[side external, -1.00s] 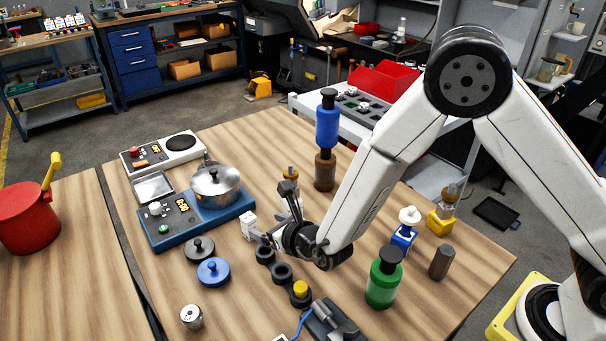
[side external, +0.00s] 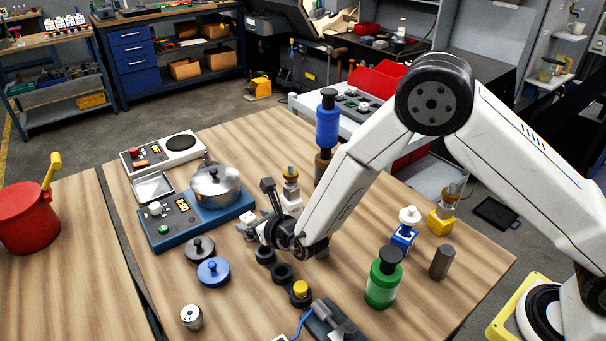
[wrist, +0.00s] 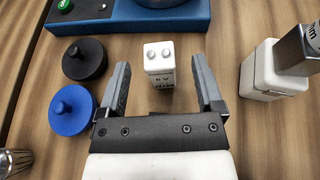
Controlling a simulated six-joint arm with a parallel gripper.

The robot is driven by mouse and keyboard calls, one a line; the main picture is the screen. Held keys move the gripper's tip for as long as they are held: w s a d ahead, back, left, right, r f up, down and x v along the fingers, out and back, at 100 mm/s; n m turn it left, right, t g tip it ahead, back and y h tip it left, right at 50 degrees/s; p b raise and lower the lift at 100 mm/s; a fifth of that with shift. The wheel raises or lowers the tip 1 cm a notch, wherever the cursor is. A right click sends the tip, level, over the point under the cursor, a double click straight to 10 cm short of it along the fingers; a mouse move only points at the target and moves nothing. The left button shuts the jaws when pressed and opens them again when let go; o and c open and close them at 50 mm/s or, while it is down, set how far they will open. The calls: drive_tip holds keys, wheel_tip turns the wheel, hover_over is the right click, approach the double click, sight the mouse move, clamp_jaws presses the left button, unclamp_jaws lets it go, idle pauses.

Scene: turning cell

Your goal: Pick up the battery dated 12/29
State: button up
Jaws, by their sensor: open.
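A small white block with two round metal studs on top (wrist: 159,63), like a battery, stands upright on the wood bench in the wrist view. Dark marks show on its near face, but I cannot read a date. My gripper (wrist: 160,73) is open, with one finger to each side of this block and a gap on both sides; neither finger appears to touch it. In the side view my gripper (side external: 252,226) is low over the bench, right of the blue scale-like unit, and mostly hides the block.
Another white block (wrist: 258,78) with a metal part above it stands right of my gripper. Black (wrist: 84,60) and blue (wrist: 71,110) knobbed discs lie to the left. A blue base (side external: 196,219) carries a steel pot (side external: 215,186). A green bottle (side external: 383,283) stands to the right.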

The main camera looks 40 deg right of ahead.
drive_tip(key=shift+w+f, duration=0.15)
drive_tip(key=shift+w, duration=0.15)
clamp_jaws()
idle(0.4)
